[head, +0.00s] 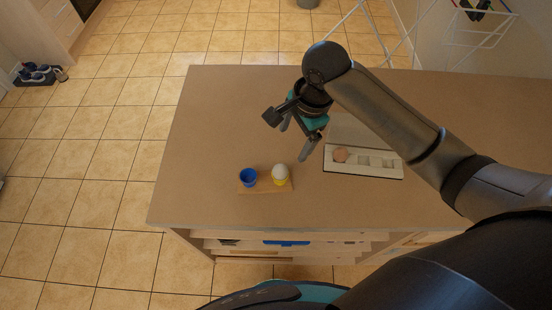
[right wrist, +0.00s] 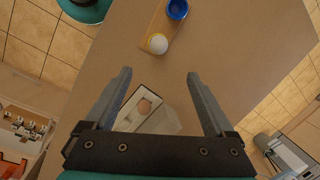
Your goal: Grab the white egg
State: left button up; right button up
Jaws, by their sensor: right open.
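The white egg (head: 280,171) sits upright in a yellow cup on a small wooden board (head: 265,190) near the table's front edge. A blue cup (head: 248,176) stands on the same board, to the left of the egg. In the right wrist view the white egg (right wrist: 158,43) shows beyond the fingertips, with the blue cup (right wrist: 177,9) past it. My right gripper (head: 294,143) is open and empty. It is above the table, behind the egg in the head view and apart from it. My left gripper is not in view.
An open egg carton (head: 363,174) with a brown egg (head: 341,155) and other pale shapes lies on the table (head: 210,120) right of the board. The table's left part is clear. Shelves are below the front edge.

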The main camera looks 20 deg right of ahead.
jog(key=b, duration=0.1)
send_over(282, 167)
jog(key=f, duration=0.6)
jog(key=d+f, duration=0.1)
jog(key=f, duration=0.2)
jog(key=shift+s, duration=0.3)
jog(key=shift+w+a+f, duration=0.1)
jog(key=shift+a+f, duration=0.1)
jog(key=shift+f, duration=0.5)
jog(key=shift+w+a+f+b, duration=0.1)
jog(key=shift+a+f+b, duration=0.15)
jog(key=shift+f, duration=0.85)
jog(key=shift+w+a+f+b, duration=0.1)
jog(key=shift+f+b, duration=0.1)
jog(key=shift+f, duration=0.9)
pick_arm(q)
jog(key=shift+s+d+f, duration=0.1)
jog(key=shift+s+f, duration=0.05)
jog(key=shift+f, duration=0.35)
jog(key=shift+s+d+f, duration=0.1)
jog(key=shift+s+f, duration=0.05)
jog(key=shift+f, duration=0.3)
pick_arm(e)
jog(key=shift+c, duration=0.2)
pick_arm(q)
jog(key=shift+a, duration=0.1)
pick_arm(e)
jog(key=c, duration=0.8)
jog(key=shift+r, duration=0.15)
jog(key=shift+c, duration=0.2)
